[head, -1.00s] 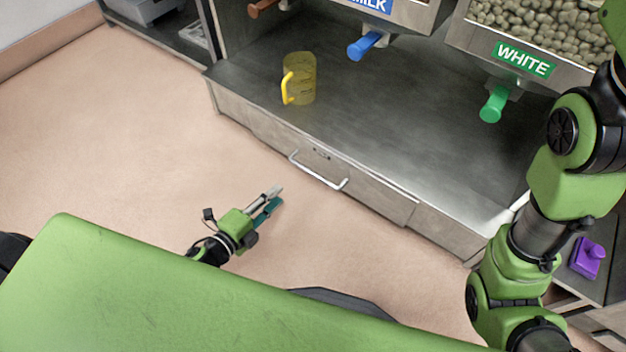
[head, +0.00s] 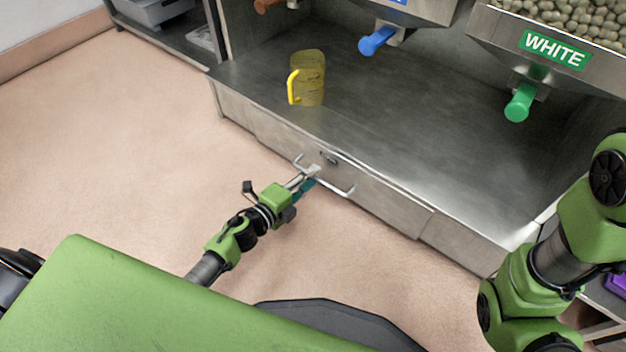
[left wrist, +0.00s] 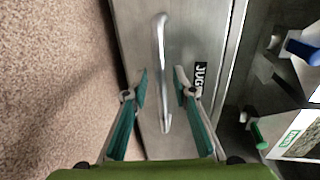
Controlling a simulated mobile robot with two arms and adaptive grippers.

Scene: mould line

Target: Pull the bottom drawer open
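The drawer (head: 380,196) is a grey metal front below the counter, and looks shut. Its silver bar handle (head: 343,191) runs along the front. The handle (left wrist: 160,45) also shows in the left wrist view, beside a black label reading "JUG" (left wrist: 200,76) that is partly covered by a finger. My left gripper (head: 310,178) is at the handle in the head view. In the left wrist view my left gripper (left wrist: 161,92) is open, one finger on each side of the bar, with gaps showing. My right arm is at the right; its gripper is out of view.
A yellow see-through jug (head: 309,78) stands on the counter (head: 400,130) above the drawer. Hoppers with a blue tap (head: 377,41) and a green tap (head: 520,102) hang over it. The floor (head: 130,160) before the drawer is clear.

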